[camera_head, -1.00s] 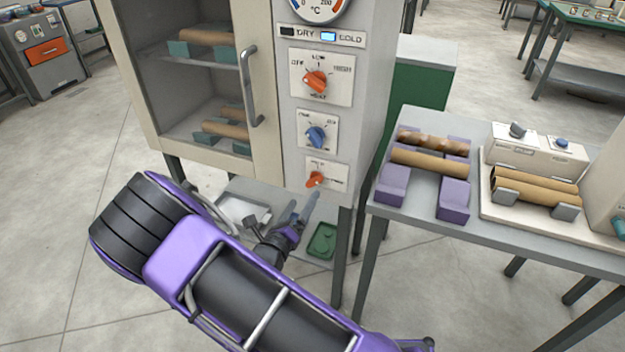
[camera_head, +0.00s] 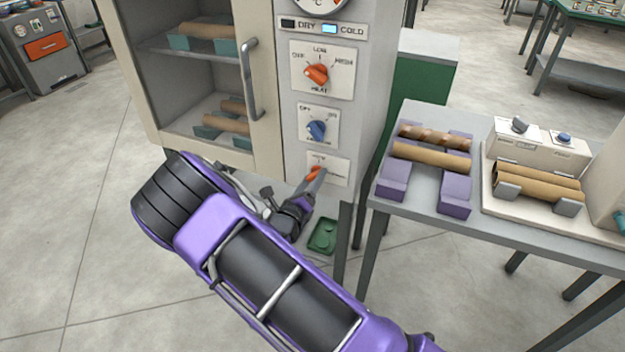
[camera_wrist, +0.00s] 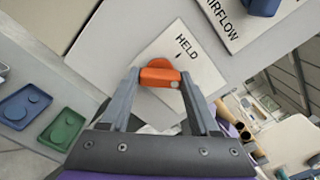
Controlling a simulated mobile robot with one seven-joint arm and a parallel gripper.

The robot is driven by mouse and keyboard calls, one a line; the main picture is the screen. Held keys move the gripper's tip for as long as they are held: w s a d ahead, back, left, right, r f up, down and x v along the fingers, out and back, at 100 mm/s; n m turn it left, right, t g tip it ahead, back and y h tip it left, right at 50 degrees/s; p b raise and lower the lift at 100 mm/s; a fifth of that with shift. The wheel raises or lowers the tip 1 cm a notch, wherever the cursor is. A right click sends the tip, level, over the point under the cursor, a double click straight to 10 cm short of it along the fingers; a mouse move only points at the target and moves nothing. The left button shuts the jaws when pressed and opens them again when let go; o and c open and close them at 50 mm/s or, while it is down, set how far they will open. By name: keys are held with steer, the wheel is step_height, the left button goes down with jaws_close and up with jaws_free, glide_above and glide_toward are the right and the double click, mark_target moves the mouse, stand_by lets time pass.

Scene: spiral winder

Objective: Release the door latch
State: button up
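The door latch is an orange knob (camera_wrist: 160,77) on a white plate (camera_wrist: 185,60) marked HELD, low on the cabinet front. In the head view the knob (camera_head: 313,174) is partly hidden by my gripper. My gripper (camera_wrist: 161,80) has its two fingers spread, one on each side of the knob. The fingertips are very close to its sides; I cannot tell whether they touch. The cabinet door (camera_head: 268,140) with its grey bar handle (camera_head: 252,85) looks closed, and cardboard tubes lie on shelves behind its window.
Above the latch are a blue airflow knob (camera_head: 317,130) and an orange heat knob (camera_head: 317,74). A grey table (camera_head: 500,236) with tubes on purple cradles (camera_head: 454,205) stands close at the right. A green tray (camera_head: 323,236) lies below the cabinet.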

steer(key=c, duration=0.8)
steer(key=shift+o, duration=0.2)
steer(key=shift+m, duration=0.3)
steer(key=m, duration=0.4)
steer(key=shift+m+b, duration=0.45)
steer(key=shift+m, duration=1.35)
steer(key=o, duration=1.4)
steer(key=shift+c, duration=0.2)
steer(key=v, duration=1.7)
steer(key=shift+s+p, duration=0.2)
steer(key=shift+p, duration=0.1)
